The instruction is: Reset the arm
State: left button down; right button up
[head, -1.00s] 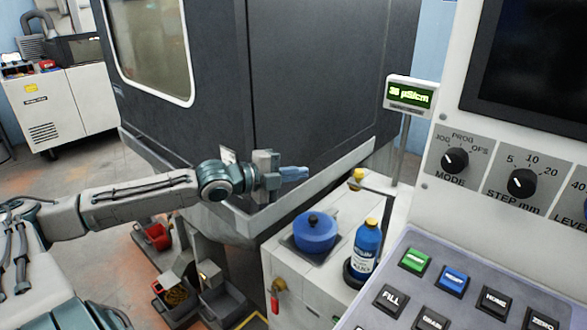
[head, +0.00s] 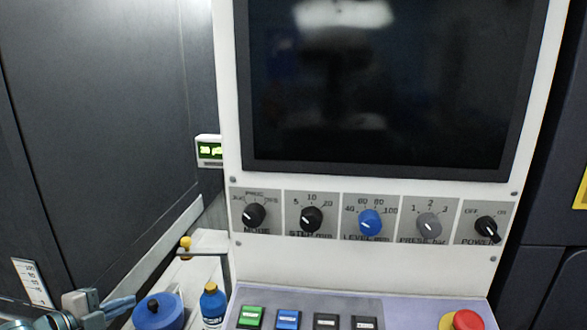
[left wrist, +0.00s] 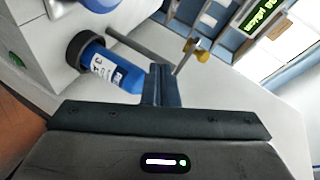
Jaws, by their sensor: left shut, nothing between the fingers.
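My left gripper (head: 118,306) shows at the bottom left of the head view, its fingers pointing right. It is shut and holds nothing. In the left wrist view its closed dark fingers (left wrist: 161,85) stand upright in the middle. In the head view they lie to the left of a blue round lidded pot (head: 158,311), apart from or overlapping its edge in the picture; I cannot tell the gap. A blue bottle (head: 213,306) with a white label stands right of the pot. The bottle also shows in the left wrist view (left wrist: 112,70). My right gripper is not in view.
A control panel with a dark screen (head: 385,85), a row of knobs (head: 370,223), keys and a red button (head: 466,320) fills the right. A green-lit readout (head: 209,150) stands behind. A yellow-topped valve (head: 186,243) stands beyond the pot. A dark machine wall (head: 100,130) rises at left.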

pick_arm(q)
jog(key=s+d+f+n+g+y, duration=0.2)
jog(key=s+d+f+n, duration=0.25)
jog(key=s+f, duration=0.35)
jog(key=s+d+f+n+g+y, duration=0.25)
jog(key=s+f+n, duration=0.25)
jog(key=f, duration=0.5)
jog(key=s+d+f+n+g+y, duration=0.1)
jog(key=s+d+f+n+g, duration=0.1)
jog(key=s+n, duration=0.35)
jog(key=s+d+f+n+g+y, duration=0.1)
jog(key=s+d+f+n+g, duration=0.15)
jog(key=s, duration=0.65)
notch_tip(320, 180, down, 30)
jog(key=a+r+g, duration=0.1)
jog(key=a+g, duration=0.1)
jog(key=a, duration=0.1)
jog(key=s+a+f+n, duration=0.1)
jog(key=s+f, duration=1.5)
jog(key=f, duration=0.3)
jog(key=shift+f+g, duration=0.15)
jog(key=shift+g, duration=0.15)
jog(key=shift+s, duration=0.1)
